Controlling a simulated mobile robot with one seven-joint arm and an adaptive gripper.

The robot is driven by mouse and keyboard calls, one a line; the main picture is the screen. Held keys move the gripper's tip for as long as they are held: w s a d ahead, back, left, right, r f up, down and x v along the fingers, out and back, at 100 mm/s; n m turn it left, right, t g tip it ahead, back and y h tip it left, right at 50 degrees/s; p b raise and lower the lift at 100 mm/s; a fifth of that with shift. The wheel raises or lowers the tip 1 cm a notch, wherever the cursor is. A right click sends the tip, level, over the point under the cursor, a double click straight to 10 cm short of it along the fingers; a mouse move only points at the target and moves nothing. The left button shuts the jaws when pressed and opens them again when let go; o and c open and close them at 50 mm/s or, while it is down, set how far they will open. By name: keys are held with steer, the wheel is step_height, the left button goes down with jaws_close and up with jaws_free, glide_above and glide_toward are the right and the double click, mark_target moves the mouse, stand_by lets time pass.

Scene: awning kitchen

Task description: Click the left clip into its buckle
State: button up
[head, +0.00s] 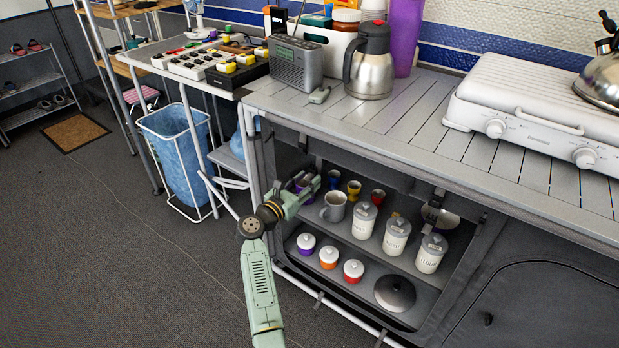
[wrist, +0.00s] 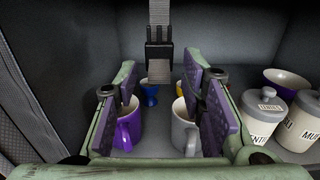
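My gripper (head: 304,184) is at the left end of the open cupboard front under the counter. In the wrist view my gripper (wrist: 160,92) is open, its purple-padded fingers apart with nothing between the pads. A black clip (wrist: 159,57) on a grey strap hangs ahead of the fingers, near the middle of the gap and apart from both. In the head view the left strap (head: 303,142) hangs from the counter's front edge, its lower part hard to make out behind my gripper. A right strap (head: 437,197) hangs further along. Small dark strap fittings (head: 319,300) sit on the cupboard's lower edge.
Inside the cupboard, close to my gripper, stand a purple mug (wrist: 128,130), a grey mug (wrist: 184,130) and a blue cup (wrist: 149,94). White lidded jars (head: 364,220) stand to the right. The counter (head: 400,120) overhangs above. The floor in front is clear.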

steer(key=shift+x, duration=0.9)
steer(key=shift+c, duration=0.2)
jaws_close()
